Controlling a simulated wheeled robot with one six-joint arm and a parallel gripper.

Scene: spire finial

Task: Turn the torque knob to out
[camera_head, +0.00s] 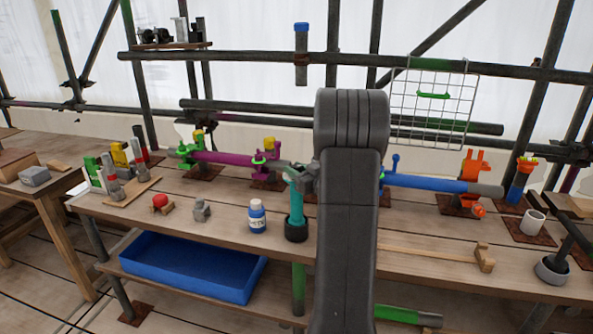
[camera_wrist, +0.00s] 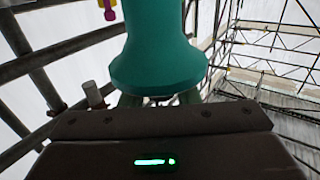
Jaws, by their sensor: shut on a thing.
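A teal upright piece (camera_head: 296,205) stands on the bench in a dark round base (camera_head: 296,230), just left of my arm. No label shows, so I cannot tell whether it carries the torque knob. My gripper (camera_head: 302,172) is at its top and shut on it. In the wrist view the teal piece (camera_wrist: 158,50) fills the top middle, with a wide flared end close to my gripper (camera_wrist: 160,98). My fingers are mostly hidden there, and my arm hides the bench behind it in the head view.
A grey block (camera_head: 202,210) and a red ball on a stand (camera_head: 160,202) are farther left. Coloured pipes (camera_head: 430,183) run along the back. A wooden mallet (camera_head: 484,258) lies right.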

